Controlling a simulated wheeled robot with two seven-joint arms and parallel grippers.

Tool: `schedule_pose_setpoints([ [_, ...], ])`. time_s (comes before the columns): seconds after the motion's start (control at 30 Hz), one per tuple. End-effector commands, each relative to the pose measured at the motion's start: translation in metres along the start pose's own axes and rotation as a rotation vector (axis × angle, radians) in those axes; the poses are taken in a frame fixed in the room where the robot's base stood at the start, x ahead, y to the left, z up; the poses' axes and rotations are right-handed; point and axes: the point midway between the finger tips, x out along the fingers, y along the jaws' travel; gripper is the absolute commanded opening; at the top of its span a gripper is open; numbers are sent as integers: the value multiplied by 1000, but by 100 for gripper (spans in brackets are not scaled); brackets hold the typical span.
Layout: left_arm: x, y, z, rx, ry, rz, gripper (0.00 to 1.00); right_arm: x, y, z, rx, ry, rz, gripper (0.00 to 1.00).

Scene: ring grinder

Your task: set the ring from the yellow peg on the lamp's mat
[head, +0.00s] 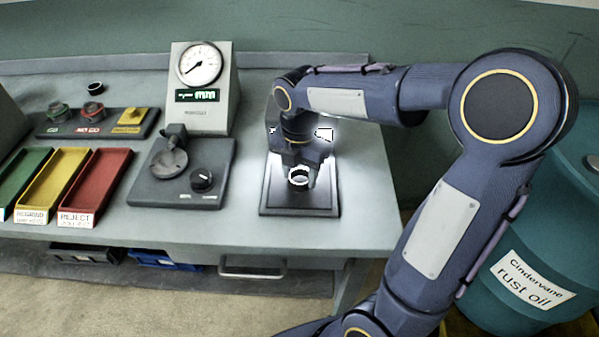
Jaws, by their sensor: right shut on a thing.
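My right gripper (301,172) points down over the lamp's mat (275,196), a dark rectangular mat with a pale border at the right of the bench. It is shut on a ring (299,178), a small dark, shiny ring lit brightly from above. I cannot tell whether the ring touches the mat or hangs just over it. The lamp is mostly hidden behind my right arm and gripper; its white glow shows around them. The yellow peg's place (130,117) is at the right end of the dark peg board. My left gripper is not in view.
A dial gauge (201,66) stands behind a grey block with a knob (203,179). Green, yellow and red trays (97,183) lie at left. A loose dark ring (95,88) lies behind the peg board. A teal barrel (545,265) stands at right.

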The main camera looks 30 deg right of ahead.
Motion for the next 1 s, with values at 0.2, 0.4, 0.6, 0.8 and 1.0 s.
schedule_pose_setpoints([
  [0.2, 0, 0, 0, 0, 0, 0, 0, 2, 0, 0, 1, -1, 2, 21],
  [0.4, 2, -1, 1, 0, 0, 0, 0, 5, 0, 0, 1, 0, 1, 48],
  [0.6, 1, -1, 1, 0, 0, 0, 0, 4, 0, 0, 1, 0, 1, 68],
  [0.8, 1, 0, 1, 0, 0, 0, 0, 4, 0, 0, 1, 0, 1, 68],
  [1.0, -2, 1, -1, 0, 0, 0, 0, -12, 1, 0, 1, -2, 4, 68],
])
